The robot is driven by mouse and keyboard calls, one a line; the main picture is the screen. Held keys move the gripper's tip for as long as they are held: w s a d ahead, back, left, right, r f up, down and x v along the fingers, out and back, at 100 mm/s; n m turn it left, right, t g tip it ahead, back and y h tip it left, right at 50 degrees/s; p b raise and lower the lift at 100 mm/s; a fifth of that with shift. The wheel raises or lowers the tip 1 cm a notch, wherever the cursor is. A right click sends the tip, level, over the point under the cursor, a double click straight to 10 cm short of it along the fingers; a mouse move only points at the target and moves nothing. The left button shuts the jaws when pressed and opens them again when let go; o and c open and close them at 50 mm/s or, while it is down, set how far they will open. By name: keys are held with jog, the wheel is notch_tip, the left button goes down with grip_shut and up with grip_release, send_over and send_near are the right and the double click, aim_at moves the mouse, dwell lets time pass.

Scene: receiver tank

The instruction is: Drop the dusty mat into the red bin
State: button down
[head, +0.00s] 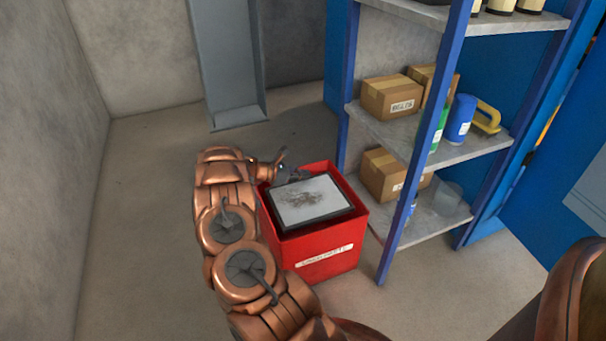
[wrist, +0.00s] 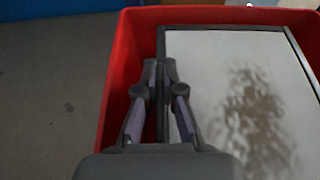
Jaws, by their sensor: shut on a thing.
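The dusty mat (head: 313,200) is a flat pale panel with a dark border and a brown smudge. In the head view it lies roughly level at the mouth of the red bin (head: 325,254). My gripper (head: 285,175) reaches over the bin's far left side and is shut on the mat's edge. In the wrist view the mat (wrist: 235,85) fills the right side, within the red rim (wrist: 118,85), and my gripper (wrist: 162,65) pinches its left dark edge. Whether the mat touches the bin's walls I cannot tell. The bin's inside is mostly hidden under it.
A blue-framed shelf (head: 427,120) with cardboard boxes (head: 391,97), a blue container (head: 460,118) and other items stands close to the bin's right. A grey metal column (head: 230,60) stands behind. The floor to the left (head: 140,220) is clear.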

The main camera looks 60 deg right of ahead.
jog(key=shift+f, duration=0.2)
jog(key=c, duration=1.2)
grip_release()
jog(key=shift+r+b, duration=0.55)
jog(key=shift+r, duration=4.4)
